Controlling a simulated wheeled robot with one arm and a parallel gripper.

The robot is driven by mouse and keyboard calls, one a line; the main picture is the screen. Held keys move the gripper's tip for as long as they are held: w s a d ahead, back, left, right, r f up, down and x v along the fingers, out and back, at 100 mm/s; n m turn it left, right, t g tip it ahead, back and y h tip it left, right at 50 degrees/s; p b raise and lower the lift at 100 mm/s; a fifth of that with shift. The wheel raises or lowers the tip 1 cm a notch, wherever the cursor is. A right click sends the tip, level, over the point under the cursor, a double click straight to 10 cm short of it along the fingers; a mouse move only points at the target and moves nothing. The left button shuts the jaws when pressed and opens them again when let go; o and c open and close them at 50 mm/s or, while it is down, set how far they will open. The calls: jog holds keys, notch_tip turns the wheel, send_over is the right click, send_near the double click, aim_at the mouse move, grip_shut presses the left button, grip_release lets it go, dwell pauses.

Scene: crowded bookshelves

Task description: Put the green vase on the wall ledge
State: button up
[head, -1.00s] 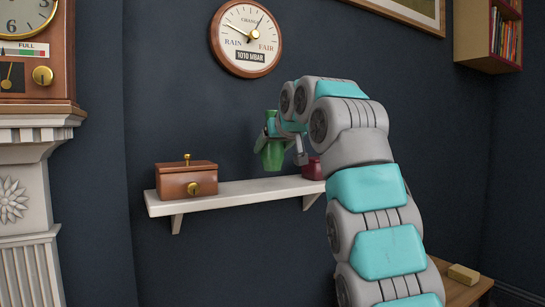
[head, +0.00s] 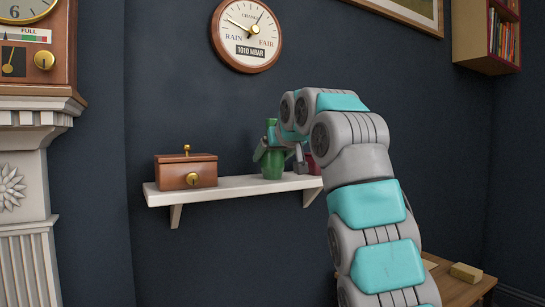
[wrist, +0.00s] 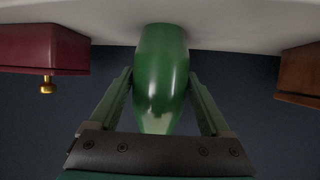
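The green vase (head: 272,160) is upright at the wall ledge, its base at or just above the ledge's top. The white wall ledge (head: 235,189) holds a brown box to the left and a dark red box to the right. My gripper (wrist: 160,85) has a finger on each side of the vase, closed against it. In the wrist view the picture is upside down, with the vase (wrist: 161,70) meeting the pale ledge (wrist: 230,25) at the top. In the head view my arm hides part of the gripper.
The brown box (head: 186,173) with a brass knob stands left of the vase, with bare ledge between. The dark red box (wrist: 45,46) stands close on the right, mostly behind my arm in the head view. A round barometer (head: 247,35) hangs above. A wooden table (head: 455,287) is below right.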

jog(key=shift+o, duration=1.2)
jog(key=shift+r, duration=0.15)
jog(key=b+v, duration=0.1)
jog(key=v, duration=1.1)
